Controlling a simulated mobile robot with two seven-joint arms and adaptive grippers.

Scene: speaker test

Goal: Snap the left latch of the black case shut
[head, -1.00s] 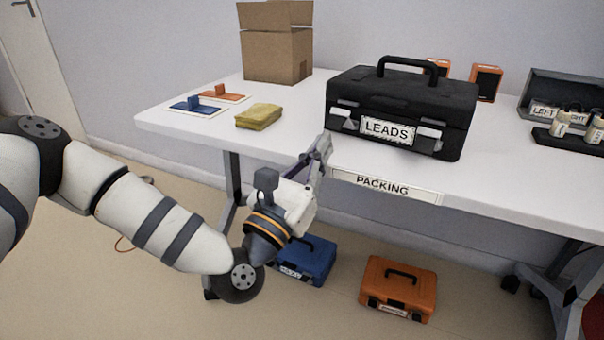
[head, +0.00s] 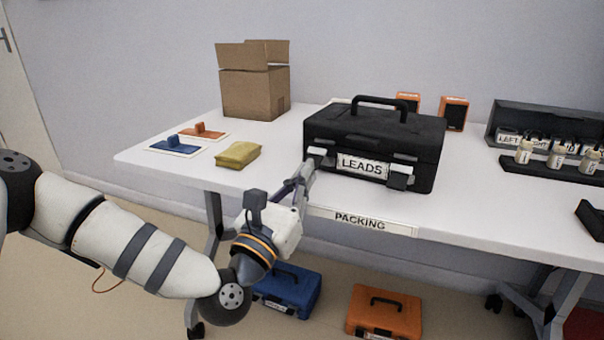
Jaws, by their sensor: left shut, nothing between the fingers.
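The black case (head: 375,133), lid down and labelled LEADS, stands near the front edge of the white table. Its left latch (head: 320,152) is a pale piece on the front, left of the label; its lower part is hidden behind my fingers. Its right latch (head: 400,177) stands out from the front, right of the label. My left gripper (head: 307,169) is shut and empty, its fingertips just in front of and below the left latch. I cannot tell whether they touch it, nor whether that latch is shut. My right gripper is not in view.
A yellow cloth (head: 238,155), a cardboard box (head: 253,92) and blue and orange pieces on cards lie left of the case. A dark rack with bottles (head: 560,158) stands right. Blue (head: 288,290) and orange (head: 384,312) cases sit on the floor below.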

